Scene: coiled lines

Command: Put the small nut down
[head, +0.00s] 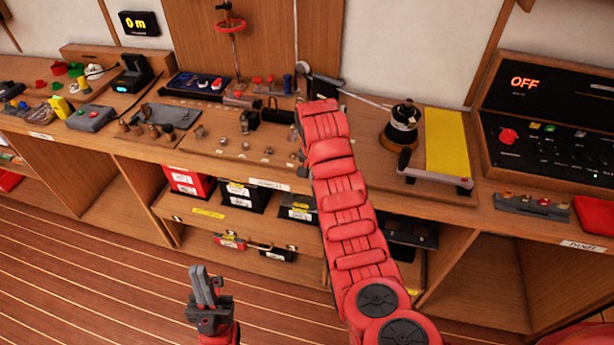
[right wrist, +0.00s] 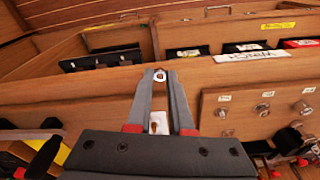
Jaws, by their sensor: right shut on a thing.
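The small nut (right wrist: 159,76) is a pale metal ring between the fingertips of my right gripper (right wrist: 160,78) in the right wrist view. The tips are shut on it, above the wooden bench. In the head view my right arm reaches over the bench, and I cannot make out its fingertips or the nut. A wooden board (head: 232,148) with metal nuts and pegs lies left of that arm; the board also shows at the right of the right wrist view (right wrist: 240,122). My left gripper (head: 203,287) is low in front of the bench, its fingers together and empty.
A dark tray (head: 165,115) with knobs lies left of the board. A winch-like drum (head: 402,125) and a yellow panel (head: 447,143) stand right of my arm. A control panel reading OFF (head: 545,110) is at far right. Bins (head: 245,193) sit on the shelf below.

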